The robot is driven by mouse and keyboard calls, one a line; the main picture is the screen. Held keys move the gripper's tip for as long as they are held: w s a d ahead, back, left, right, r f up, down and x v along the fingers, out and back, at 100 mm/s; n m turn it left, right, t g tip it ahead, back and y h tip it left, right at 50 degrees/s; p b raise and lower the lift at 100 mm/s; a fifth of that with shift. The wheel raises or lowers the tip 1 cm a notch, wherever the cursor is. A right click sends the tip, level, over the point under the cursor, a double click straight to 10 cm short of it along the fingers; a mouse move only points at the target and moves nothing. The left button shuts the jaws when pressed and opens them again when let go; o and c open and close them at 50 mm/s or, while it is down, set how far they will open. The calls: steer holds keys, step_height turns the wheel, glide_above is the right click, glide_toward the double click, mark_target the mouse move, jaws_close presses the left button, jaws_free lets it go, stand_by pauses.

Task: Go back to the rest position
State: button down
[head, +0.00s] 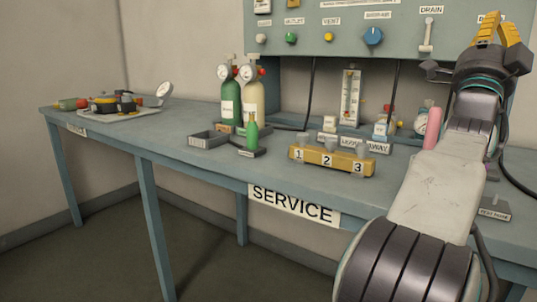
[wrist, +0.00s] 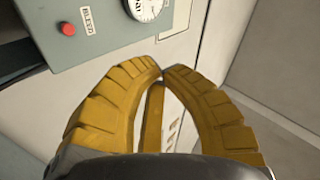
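My arm rises on the right side of the head view. My gripper (head: 497,28) is up in front of the right part of the wall panel (head: 300,42), well above the bench (head: 165,140). In the wrist view my gripper (wrist: 162,71) has its two yellow ribbed fingers curved together with the tips meeting. A narrow yellow strip shows through the gap between the fingers; I cannot tell what it is. Nothing is visibly held at the tips.
Green and cream cylinders (head: 231,102) with gauges stand mid-bench. A yellow numbered block (head: 332,159), a small green bottle (head: 252,132) and a grey tray (head: 208,140) are nearer. A flowmeter (head: 350,97) stands behind. The wrist view shows a red button (wrist: 68,29) and a gauge (wrist: 147,8).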

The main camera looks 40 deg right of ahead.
steer(key=w+a+f+n+t+y+p, duration=0.1)
steer(key=w+a+n+t+y+p, duration=0.2)
steer(key=w+a+n+y+p, duration=0.45)
steer(key=w+a+f+n+t+y+p, duration=0.2)
steer(key=w+n+t+y+p, duration=0.25)
steer(key=w+p, duration=0.65)
steer(key=w+a+f+n+y+p, duration=0.4)
steer(key=w+a, duration=0.3)
steer(key=a, duration=0.4)
steer(key=s+a+f+n+g+y+p, duration=0.1)
steer(key=a+f+n+g+y+p, duration=0.1)
steer(key=a+n+y+p, duration=0.4)
steer(key=s+a+f+n+g+y+p, duration=0.1)
steer(key=a+g+p, duration=0.15)
steer(key=a, duration=0.55)
steer(key=s+a+f+n+g+y+p, duration=0.3)
steer(key=s+a+n+g+p, duration=0.1)
steer(key=s+a+n+p, duration=0.4)
steer(key=shift+s+a+n+g+y+p, duration=0.35)
steer(key=shift+s+a+p, duration=0.7)
steer(key=shift+s+a, duration=1.75)
steer(key=shift+s+d+r, duration=0.1)
steer(key=shift+s+d, duration=0.4)
steer(key=shift+d, duration=0.05)
